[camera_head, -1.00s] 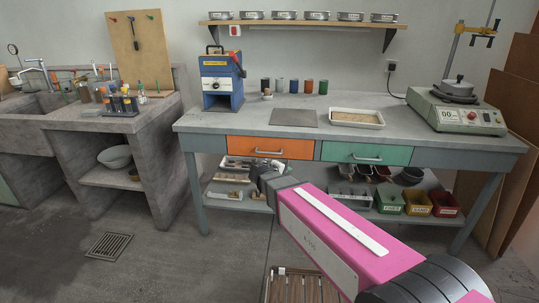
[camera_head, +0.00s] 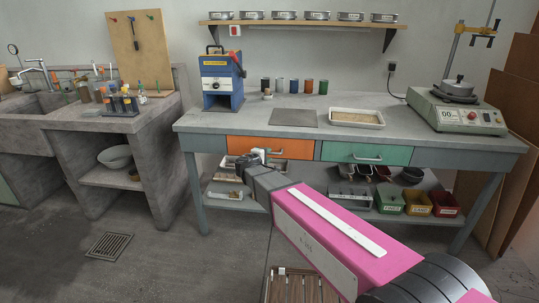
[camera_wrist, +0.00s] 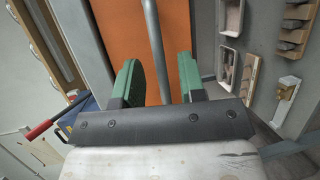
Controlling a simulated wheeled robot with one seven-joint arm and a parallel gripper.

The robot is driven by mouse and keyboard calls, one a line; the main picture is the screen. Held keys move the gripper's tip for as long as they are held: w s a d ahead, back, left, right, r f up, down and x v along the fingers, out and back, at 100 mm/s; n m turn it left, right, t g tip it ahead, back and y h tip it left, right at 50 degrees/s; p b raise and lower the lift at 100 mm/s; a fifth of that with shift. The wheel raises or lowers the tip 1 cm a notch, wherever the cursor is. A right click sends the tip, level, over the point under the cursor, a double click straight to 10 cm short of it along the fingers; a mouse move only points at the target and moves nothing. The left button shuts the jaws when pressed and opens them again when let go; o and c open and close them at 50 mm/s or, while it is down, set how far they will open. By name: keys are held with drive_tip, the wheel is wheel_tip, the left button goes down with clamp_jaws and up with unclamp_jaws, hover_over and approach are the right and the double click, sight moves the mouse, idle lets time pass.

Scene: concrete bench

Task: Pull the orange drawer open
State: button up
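The orange drawer (camera_head: 285,147) is in the left of the bench front and looks shut. In the wrist view its orange face (camera_wrist: 112,28) fills the upper middle. Its grey bar handle (camera_wrist: 153,35) runs down between my two green finger pads. My gripper (camera_wrist: 160,62) is open, with a gap on each side of the bar; I cannot tell how deep the bar sits between the fingers. In the head view my gripper (camera_head: 258,156) is at the drawer front and hides most of the handle.
A green drawer (camera_head: 340,153) with its own handle is to the right. The bench top (camera_head: 240,121) carries a blue machine (camera_head: 221,82) and a tray of grainy material (camera_head: 356,111). A lower shelf (camera_head: 228,205) with trays and bins is beneath.

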drive_tip(key=shift+x, duration=1.4)
